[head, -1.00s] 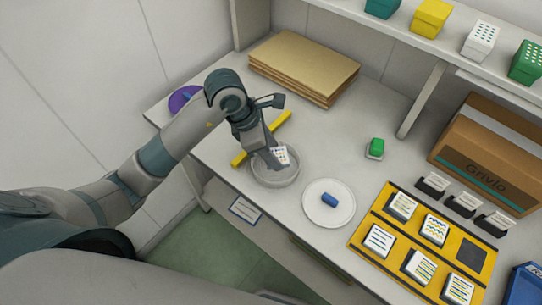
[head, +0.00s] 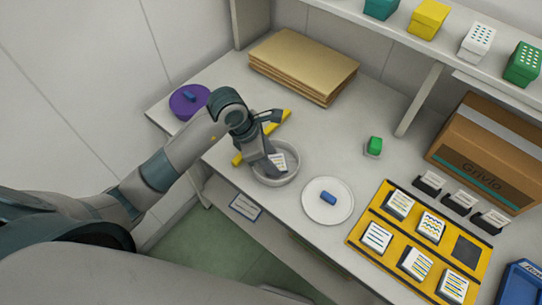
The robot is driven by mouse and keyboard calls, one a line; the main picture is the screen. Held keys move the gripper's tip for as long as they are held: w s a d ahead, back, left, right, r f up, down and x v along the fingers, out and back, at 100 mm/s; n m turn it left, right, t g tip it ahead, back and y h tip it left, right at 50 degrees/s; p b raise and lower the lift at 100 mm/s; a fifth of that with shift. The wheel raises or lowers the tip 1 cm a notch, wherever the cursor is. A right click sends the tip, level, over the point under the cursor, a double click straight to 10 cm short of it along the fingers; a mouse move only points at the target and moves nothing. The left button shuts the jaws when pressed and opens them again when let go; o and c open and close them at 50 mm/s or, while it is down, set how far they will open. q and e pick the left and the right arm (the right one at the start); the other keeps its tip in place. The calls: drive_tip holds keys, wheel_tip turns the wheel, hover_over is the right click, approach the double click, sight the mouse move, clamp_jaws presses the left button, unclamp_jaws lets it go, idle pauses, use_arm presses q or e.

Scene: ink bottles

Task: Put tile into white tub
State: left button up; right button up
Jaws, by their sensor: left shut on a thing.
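A small white tile (head: 280,162) with dark marks shows in the head view. My left gripper (head: 268,163) is shut on it. The tile is tilted and within the outline of the round, pale grey-white tub (head: 295,177), low near its bottom. I cannot tell whether it touches the bottom. The gripper fingers reach down inside the tub's rim and hide part of it. My right gripper is not in view.
A white plate (head: 340,212) with a blue piece stands right of the tub. A yellow rack (head: 372,260) of patterned tiles is at right. A purple dish (head: 184,108) is at left.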

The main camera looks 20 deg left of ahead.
use_arm(q)
drive_tip(key=shift+f, duration=0.2)
drive_tip(key=o, duration=1.1)
drive_tip(key=shift+r, duration=0.15)
drive_tip(key=shift+r, duration=0.15)
drive_tip(key=shift+a+r, duration=0.15)
drive_tip(key=shift+r, duration=0.05)
drive_tip(key=b+v, duration=0.3)
drive_tip(key=v, duration=0.8)
drive_tip(key=shift+b, duration=0.3)
